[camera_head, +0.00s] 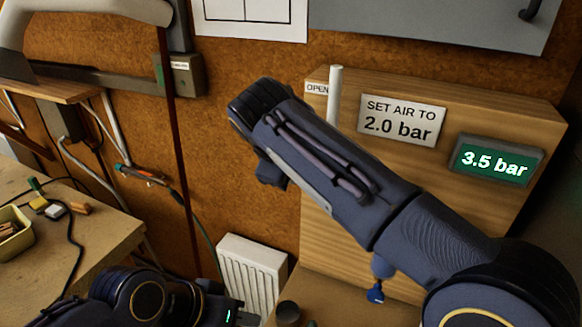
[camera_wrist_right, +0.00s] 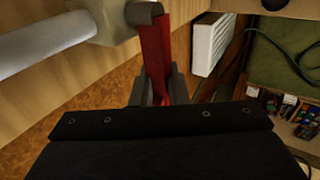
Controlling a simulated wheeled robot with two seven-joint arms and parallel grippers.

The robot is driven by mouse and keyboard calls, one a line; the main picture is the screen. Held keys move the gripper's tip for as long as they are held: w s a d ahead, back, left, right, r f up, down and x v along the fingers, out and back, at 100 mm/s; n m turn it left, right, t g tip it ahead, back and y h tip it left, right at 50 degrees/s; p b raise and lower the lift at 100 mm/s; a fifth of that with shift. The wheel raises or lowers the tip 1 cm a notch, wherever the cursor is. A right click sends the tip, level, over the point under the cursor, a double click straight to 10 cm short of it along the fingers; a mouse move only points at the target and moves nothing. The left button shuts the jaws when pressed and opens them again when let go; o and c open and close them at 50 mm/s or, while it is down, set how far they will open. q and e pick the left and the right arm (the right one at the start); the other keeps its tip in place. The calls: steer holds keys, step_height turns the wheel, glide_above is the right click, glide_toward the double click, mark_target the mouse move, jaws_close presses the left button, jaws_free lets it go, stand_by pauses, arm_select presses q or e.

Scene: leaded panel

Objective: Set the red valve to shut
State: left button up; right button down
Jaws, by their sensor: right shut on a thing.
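The red valve's lever (camera_wrist_right: 157,48) shows in the right wrist view, running from a dark hub (camera_wrist_right: 145,13) on a pale valve body (camera_wrist_right: 103,20) beside a grey-white pipe. My right gripper (camera_wrist_right: 160,92) is shut on the red lever. In the head view my right arm covers the valve, and that gripper's fingers are hidden. An "OPEN" label (camera_head: 317,88) shows on the wooden panel (camera_head: 480,93) beside the white pipe (camera_head: 335,95). Any other valve label is hidden. My left gripper (camera_head: 236,313) is low at the bottom edge, away from the valve; its fingers are not clear.
The panel carries a "SET AIR TO 2.0 bar" sign (camera_head: 402,119) and a display (camera_head: 497,161) reading 3.5 bar. A blue knob (camera_head: 376,293) is below my right arm. A white radiator (camera_head: 251,272) stands left of the panel. A cluttered workbench (camera_head: 95,235) is at left.

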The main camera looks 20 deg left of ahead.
stand_by(0.4)
steer(key=c, duration=1.7)
jaws_free()
steer(key=shift+c, duration=0.2)
steer(key=v, duration=0.7)
steer(key=shift+s+r, duration=0.2)
steer(key=shift+r, duration=0.1)
